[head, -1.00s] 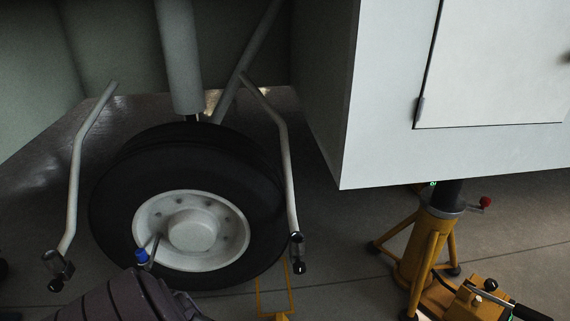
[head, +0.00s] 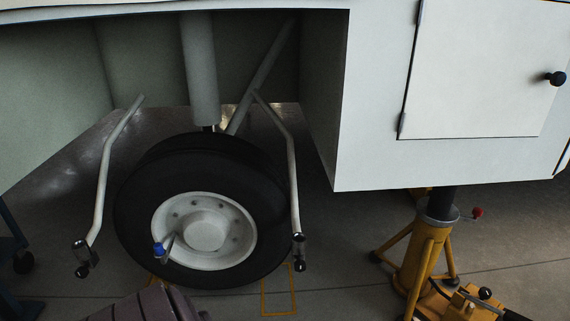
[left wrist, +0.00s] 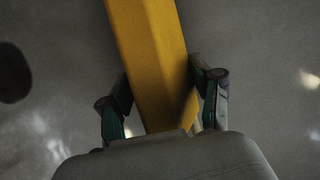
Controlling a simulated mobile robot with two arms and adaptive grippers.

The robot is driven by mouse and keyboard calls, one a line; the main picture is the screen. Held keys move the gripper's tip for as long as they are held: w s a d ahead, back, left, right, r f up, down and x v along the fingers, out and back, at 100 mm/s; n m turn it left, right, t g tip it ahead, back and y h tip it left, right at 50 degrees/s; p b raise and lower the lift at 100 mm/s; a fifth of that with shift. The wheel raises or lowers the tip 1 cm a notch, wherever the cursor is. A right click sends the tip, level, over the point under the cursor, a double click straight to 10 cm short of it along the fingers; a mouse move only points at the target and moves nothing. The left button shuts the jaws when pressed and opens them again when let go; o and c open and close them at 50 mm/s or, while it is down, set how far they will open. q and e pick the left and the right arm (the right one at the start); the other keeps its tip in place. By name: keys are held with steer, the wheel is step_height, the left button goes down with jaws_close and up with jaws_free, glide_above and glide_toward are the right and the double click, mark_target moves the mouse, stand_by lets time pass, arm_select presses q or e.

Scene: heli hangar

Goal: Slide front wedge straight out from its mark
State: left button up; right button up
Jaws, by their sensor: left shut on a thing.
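In the left wrist view, a long yellow wedge (left wrist: 150,50) lies between the fingers of my left gripper (left wrist: 162,98). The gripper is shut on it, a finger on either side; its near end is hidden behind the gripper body. In the head view, a yellow outlined mark (head: 278,313) is on the floor at the lower right of the black tyre (head: 140,225). The outline looks empty where it shows. My right gripper is not in view.
A yellow jack (head: 425,255) with spread legs stands right of the wheel, under the white fuselage (head: 360,120). Two bent rods with metal ends (head: 298,250) hang beside the tyre. A dark wheeled stand (head: 15,250) is at the left edge. Floor shows between mark and jack.

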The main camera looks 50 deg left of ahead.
arm_select(q)
steer(key=shift+d, duration=0.1)
steer(key=o, duration=1.7)
steer(key=shift+r, duration=0.1)
steer(key=v, duration=1.1)
steer(key=shift+s+r, duration=0.1)
steer(key=shift+r, duration=0.3)
steer(key=shift+d, duration=0.15)
